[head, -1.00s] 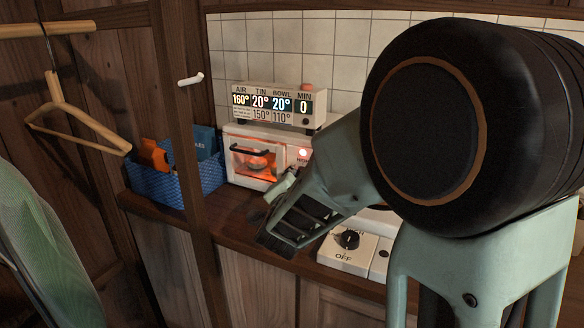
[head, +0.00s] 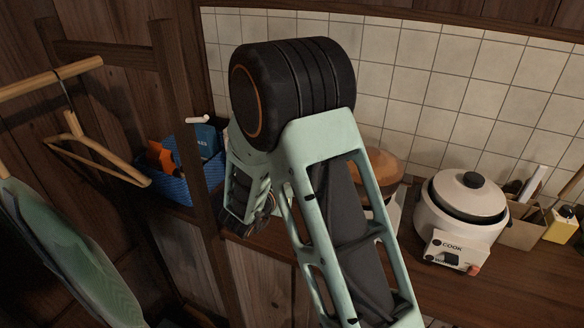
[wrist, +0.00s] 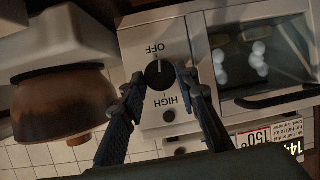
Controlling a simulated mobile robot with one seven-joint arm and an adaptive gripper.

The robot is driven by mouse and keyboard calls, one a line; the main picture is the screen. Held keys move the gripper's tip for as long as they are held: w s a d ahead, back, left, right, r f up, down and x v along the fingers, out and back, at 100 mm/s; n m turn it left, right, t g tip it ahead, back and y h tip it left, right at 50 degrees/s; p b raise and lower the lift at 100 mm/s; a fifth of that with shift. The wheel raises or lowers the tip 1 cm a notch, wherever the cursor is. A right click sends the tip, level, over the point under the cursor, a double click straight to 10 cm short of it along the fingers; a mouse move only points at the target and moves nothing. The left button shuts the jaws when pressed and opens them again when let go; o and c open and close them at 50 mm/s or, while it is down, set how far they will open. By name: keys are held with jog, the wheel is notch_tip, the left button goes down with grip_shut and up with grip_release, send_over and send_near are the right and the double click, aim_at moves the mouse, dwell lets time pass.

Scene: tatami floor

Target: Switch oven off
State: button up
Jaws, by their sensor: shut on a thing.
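In the wrist view a white panel carries a black round knob (wrist: 158,75), with OFF and HIGH printed upside down on either side. A light mark on the knob points toward OFF. My gripper (wrist: 159,80) has its two dark fingers closed on either side of the knob. Right of the panel is an oven window (wrist: 262,58) with a dark handle bar; the inside looks dark, with several white round things in it. In the head view my arm hides the oven and the knob.
A brown pot (wrist: 60,105) stands beside the panel in the wrist view. In the head view a white rice cooker (head: 462,205) is on the counter to the right. A blue basket (head: 172,188) and a dark wooden post (head: 178,110) stand left of my arm.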

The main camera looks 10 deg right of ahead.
jog(key=shift+w+r+n+g+h+p, duration=0.1)
jog(key=shift+n+g+h+p, duration=0.3)
jog(key=shift+p, duration=0.85)
jog(key=o, duration=1.1)
jog(key=shift+o, duration=0.2)
jog(key=v, duration=1.2)
jog(key=shift+d, duration=0.1)
